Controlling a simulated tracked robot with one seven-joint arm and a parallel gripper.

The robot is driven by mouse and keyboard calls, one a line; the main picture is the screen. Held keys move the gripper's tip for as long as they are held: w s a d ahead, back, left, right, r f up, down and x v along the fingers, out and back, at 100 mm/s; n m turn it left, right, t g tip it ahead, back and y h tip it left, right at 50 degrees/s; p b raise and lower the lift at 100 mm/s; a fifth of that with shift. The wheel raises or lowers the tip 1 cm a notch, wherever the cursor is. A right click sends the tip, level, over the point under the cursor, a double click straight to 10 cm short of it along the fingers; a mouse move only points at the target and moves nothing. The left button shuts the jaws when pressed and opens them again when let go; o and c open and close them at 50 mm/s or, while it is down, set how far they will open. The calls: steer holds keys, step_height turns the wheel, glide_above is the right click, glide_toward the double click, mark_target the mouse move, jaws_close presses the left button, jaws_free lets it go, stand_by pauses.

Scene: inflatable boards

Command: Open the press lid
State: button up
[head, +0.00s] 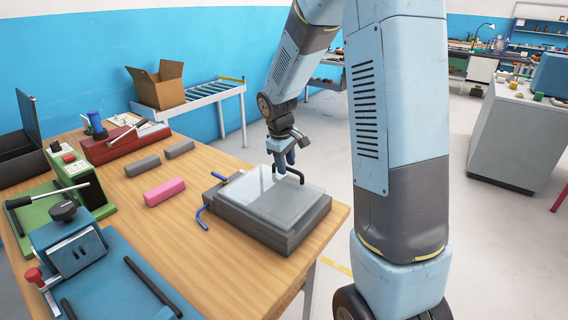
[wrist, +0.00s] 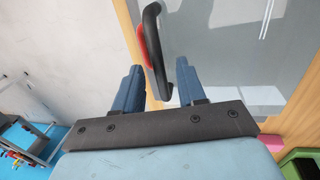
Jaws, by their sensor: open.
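The press (head: 290,240) is a low dark grey box at the table's right end. Its pale, glassy lid (head: 262,195) lies flat on top, shut. A black bar handle (head: 298,174) stands on the lid's far edge. My gripper (head: 288,160) is right at this handle, fingers pointing down, and hides part of it. In the wrist view the gripper (wrist: 158,82) is open, with its blue fingers apart. The handle (wrist: 152,45), with a red part beside it, reaches into the gap between them. I cannot tell whether either finger touches it.
A blue hose (head: 202,218) sticks out at the press's left. A pink block (head: 164,191) and grey blocks (head: 142,166) lie on the wooden table (head: 150,225). Green (head: 75,212) and blue (head: 80,255) machines stand at the left. Floor beyond the press is clear.

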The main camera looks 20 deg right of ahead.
steer(key=shift+c, duration=0.4)
jaws_close()
steer(key=shift+f, duration=0.1)
